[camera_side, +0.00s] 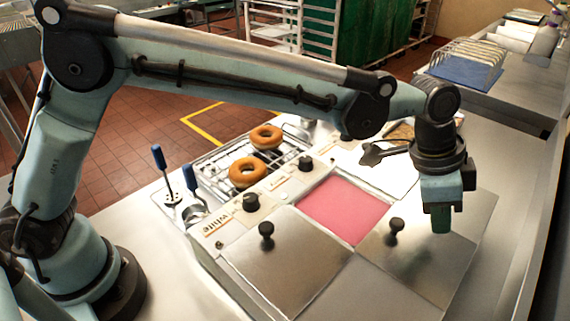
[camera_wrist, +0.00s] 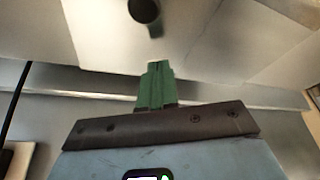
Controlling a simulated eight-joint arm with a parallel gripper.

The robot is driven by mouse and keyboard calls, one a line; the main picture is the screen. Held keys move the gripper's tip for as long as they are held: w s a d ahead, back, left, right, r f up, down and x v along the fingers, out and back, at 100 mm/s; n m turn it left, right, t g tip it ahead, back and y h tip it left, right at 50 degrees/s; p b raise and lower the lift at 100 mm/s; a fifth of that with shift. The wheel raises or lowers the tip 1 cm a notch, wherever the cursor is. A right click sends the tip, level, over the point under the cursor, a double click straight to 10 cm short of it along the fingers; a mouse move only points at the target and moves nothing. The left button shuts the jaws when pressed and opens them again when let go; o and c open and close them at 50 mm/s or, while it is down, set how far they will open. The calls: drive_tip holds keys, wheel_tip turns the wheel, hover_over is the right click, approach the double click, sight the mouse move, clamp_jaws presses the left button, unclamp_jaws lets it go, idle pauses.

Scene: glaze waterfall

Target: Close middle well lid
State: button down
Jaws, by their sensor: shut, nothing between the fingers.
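The middle well (camera_side: 343,208) shows pink glaze in the side view and is mostly uncovered. A flat metal lid (camera_side: 425,262) lies against its front right edge, clear of most of the opening, with a black knob (camera_side: 396,228) near that edge. The knob also shows at the top of the wrist view (camera_wrist: 145,10). My gripper (camera_side: 440,222) has green fingers pressed together and points down, to the right of the knob. The fingers (camera_wrist: 157,70) look apart from the knob and empty. Whether their tips touch the lid I cannot tell.
A second metal lid (camera_side: 290,268) with a knob covers the well beside the label "white". Two doughnuts (camera_side: 248,172) sit on a wire rack behind. Blue-handled tools (camera_side: 160,160) stand at the left. A dark scoop-like tool (camera_side: 375,154) lies beyond the pink well. Bare counter lies in front.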

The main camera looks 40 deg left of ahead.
sight(415, 236)
drive_tip(key=shift+s+a+f, duration=0.1)
drive_tip(key=shift+s+a, duration=0.2)
drive_tip(key=shift+a, duration=0.3)
drive_tip(key=shift+s+a+f, duration=0.1)
drive_tip(key=shift+s+a, duration=0.2)
drive_tip(key=shift+a, duration=0.25)
drive_tip(key=shift+s+a+f, duration=0.1)
drive_tip(key=shift+s+a, duration=0.2)
drive_tip(key=shift+a, duration=0.3)
drive_tip(key=shift+a, duration=0.1)
drive_tip(key=a, duration=1.5)
drive_tip(key=shift+a, duration=0.35)
drive_tip(key=shift+d, duration=0.1)
drive_tip(key=w+d, duration=0.2)
drive_tip(key=d, duration=0.2)
drive_tip(key=v, duration=1.1)
drive_tip(key=s+a+f+n+t+y, duration=0.1)
drive_tip(key=s+a+f+n+t, duration=0.1)
drive_tip(key=s+a+n, duration=0.4)
drive_tip(key=s+a+f+n+t+y, duration=0.2)
drive_tip(key=s+a+f+n, duration=0.3)
drive_tip(key=a, duration=0.6)
drive_tip(key=shift+s+f+n+t+y, duration=0.3)
drive_tip(key=shift+s+n+t, duration=0.3)
drive_tip(key=shift+n+t, duration=0.15)
